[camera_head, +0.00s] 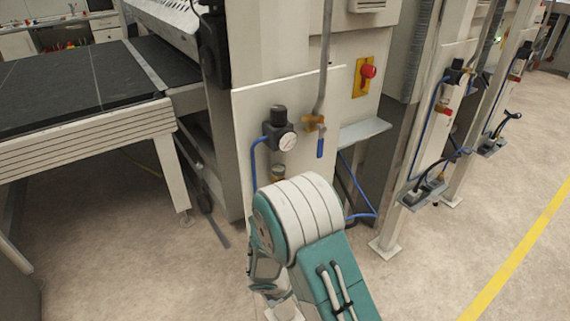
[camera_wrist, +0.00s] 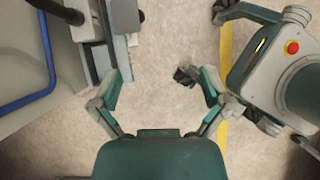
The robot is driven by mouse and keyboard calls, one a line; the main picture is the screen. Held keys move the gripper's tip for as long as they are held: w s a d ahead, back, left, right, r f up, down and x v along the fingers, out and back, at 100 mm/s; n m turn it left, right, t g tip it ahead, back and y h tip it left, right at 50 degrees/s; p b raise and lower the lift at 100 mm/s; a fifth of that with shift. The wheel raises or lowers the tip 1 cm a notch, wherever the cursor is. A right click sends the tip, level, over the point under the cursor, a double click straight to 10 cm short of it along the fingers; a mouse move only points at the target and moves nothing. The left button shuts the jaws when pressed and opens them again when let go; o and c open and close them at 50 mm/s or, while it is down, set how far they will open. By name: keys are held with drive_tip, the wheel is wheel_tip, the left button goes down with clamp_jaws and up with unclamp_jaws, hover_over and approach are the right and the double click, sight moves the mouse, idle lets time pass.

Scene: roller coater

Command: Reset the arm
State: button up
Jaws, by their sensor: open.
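My gripper (camera_wrist: 158,90) is open and empty in the wrist view. Its two teal and grey fingers stand wide apart over bare floor. In the head view my white and teal arm is bent in the lower middle, in front of the machine's white panel (camera_head: 300,120). The arm's own bulk hides the gripper's fingers there. My body with its red button shows at the right of the wrist view.
The panel carries a pressure gauge (camera_head: 286,141), a blue-handled valve (camera_head: 319,147) and a red button (camera_head: 368,71). A dark conveyor table (camera_head: 75,85) stands at left. White posts with blue hoses (camera_head: 436,120) stand at right. Floor by the yellow line (camera_head: 520,252) is clear.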

drive_tip(key=s+d+r+m+y, duration=0.1)
drive_tip(key=d+r+m, duration=0.4)
drive_tip(key=r, duration=0.6)
drive_tip(key=s+d+r+m, duration=0.1)
drive_tip(key=d+r+m, duration=0.4)
drive_tip(key=r, duration=0.6)
drive_tip(key=s+d+r+m+t+y, duration=0.2)
drive_tip(key=s+r+m+y, duration=0.2)
drive_tip(key=s+r+m, duration=1)
drive_tip(key=s+r, duration=0.1)
drive_tip(key=s, duration=0.2)
drive_tip(key=shift+d+t, duration=0.25)
drive_tip(key=shift+t, duration=0.05)
